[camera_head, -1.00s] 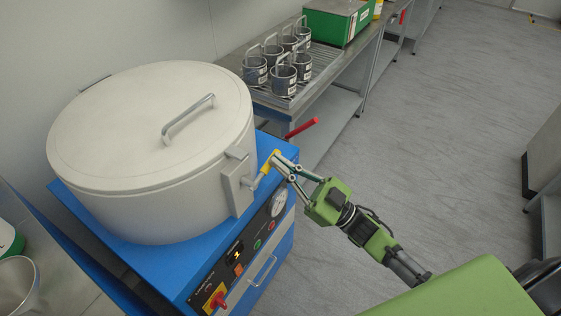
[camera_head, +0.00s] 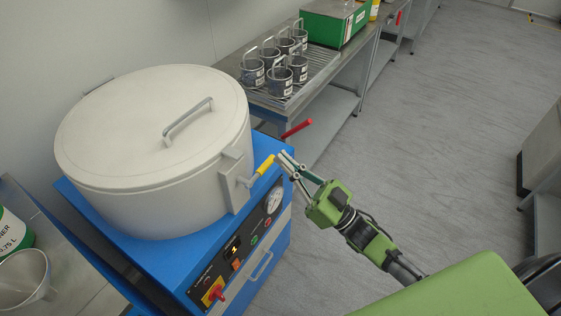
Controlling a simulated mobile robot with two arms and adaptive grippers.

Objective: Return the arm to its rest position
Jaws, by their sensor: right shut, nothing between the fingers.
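My right gripper (camera_head: 283,157) is shut and empty, with its green arm coming in from the lower right. Its fingertips are just right of the yellow handle (camera_head: 264,166) on the latch of the large cream drum (camera_head: 150,205), with a small gap between them. The drum's round lid is on, with a metal handle on top. The drum stands on a blue machine (camera_head: 196,262) with a gauge, buttons and a red-and-yellow switch on its front. My left gripper is not in view.
A steel bench (camera_head: 318,92) at the back carries several metal cups (camera_head: 253,73) on a rack and a green box (camera_head: 333,22). A red lever (camera_head: 298,128) sticks out near the drum. A metal beaker (camera_head: 22,280) stands at lower left. Grey floor on the right is open.

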